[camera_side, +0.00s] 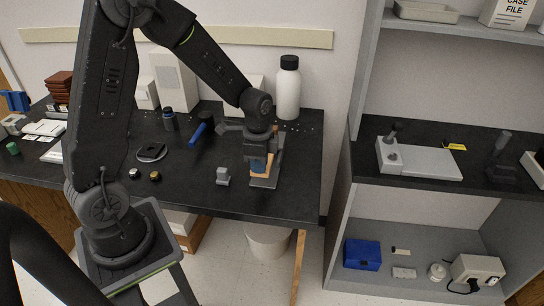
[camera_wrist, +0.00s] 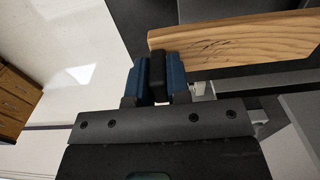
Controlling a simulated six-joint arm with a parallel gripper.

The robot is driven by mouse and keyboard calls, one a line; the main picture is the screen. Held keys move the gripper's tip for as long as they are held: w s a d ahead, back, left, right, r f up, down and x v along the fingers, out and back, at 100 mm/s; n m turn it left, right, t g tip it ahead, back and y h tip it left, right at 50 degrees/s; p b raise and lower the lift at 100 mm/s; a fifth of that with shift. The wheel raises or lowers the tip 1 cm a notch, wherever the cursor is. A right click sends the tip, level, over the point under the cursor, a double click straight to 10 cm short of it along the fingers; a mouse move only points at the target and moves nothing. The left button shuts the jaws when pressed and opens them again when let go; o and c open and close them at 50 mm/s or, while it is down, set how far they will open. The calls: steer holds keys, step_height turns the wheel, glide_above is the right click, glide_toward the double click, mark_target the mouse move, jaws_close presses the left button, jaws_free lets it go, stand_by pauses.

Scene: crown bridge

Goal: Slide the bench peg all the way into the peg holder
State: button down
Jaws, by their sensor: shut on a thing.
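The bench peg (camera_wrist: 235,42) is a light wooden piece with visible grain, lying across the upper right of the wrist view. It also shows in the side view as a small tan piece (camera_side: 257,174) beneath my gripper. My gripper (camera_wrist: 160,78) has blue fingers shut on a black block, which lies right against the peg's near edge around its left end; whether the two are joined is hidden. In the side view my gripper (camera_side: 260,164) is low over a grey plate (camera_side: 264,183) at the bench's front right. I cannot clearly tell the peg holder or how deep the peg sits.
A small grey block (camera_side: 222,176) stands left of the plate on the black bench (camera_side: 200,195). A blue-handled tool (camera_side: 197,132), a white bottle (camera_side: 288,92) and a dark jar (camera_side: 169,120) are farther back. The bench's front edge is close. Shelving (camera_side: 350,160) stands to the right.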

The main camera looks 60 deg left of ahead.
mark_target(259, 176)
steer(key=shift+f, duration=0.15)
steer(key=shift+f, duration=2.55)
steer(key=shift+w+a+f, duration=0.1)
steer(key=shift+a+f, duration=0.05)
steer(key=shift+f, duration=0.6)
steer(key=shift+w+a, duration=0.1)
steer(key=shift+w+a, duration=1.1)
steer(key=shift+w, duration=0.05)
steer(key=shift+w+a, duration=0.15)
steer(key=shift+a, duration=0.05)
steer(key=shift+w+a, duration=0.25)
steer(key=shift+w+a, duration=1.45)
stand_by(1.4)
